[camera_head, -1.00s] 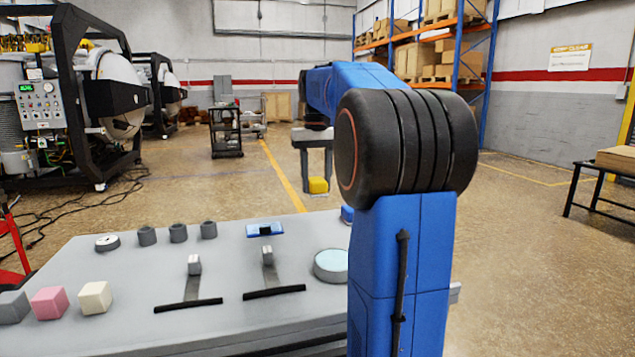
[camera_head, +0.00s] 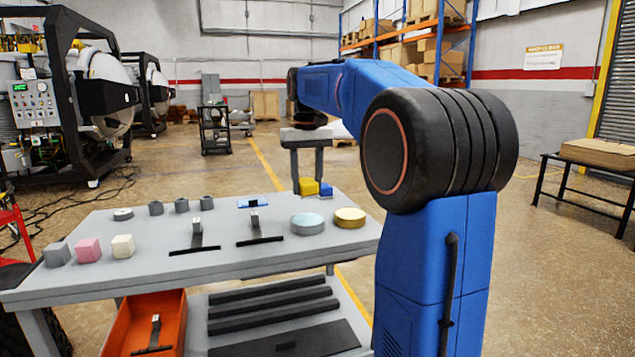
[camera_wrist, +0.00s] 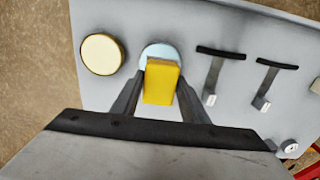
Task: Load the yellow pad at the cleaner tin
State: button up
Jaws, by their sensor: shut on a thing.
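My gripper (camera_head: 306,168) hangs fingers down at the far side of the grey table (camera_head: 60,285). It is shut on the yellow pad (camera_head: 308,187), a yellow block also seen between the fingers in the wrist view (camera_wrist: 161,82). Two round tins stand on the table's right part: one with a light blue top (camera_head: 308,222) and one with a cream-yellow top (camera_head: 349,216). In the wrist view the pad overlaps part of the light blue tin (camera_wrist: 157,50); the cream-yellow tin (camera_wrist: 102,54) lies to its left. I cannot read which tin is the cleaner. The pad's height is unclear.
Two T-shaped tools with black bars (camera_head: 195,251) (camera_head: 260,241) lie mid-table. Grey (camera_head: 57,255), pink (camera_head: 88,250) and cream (camera_head: 123,246) cubes stand at left. An orange bin (camera_head: 118,322) sits below.

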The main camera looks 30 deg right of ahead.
aim_at(308, 219)
jog(key=shift+s+f, duration=0.15)
jog(key=shift+f, duration=2.9)
jog(key=shift+f, duration=0.6)
jog(key=shift+r, duration=3.55)
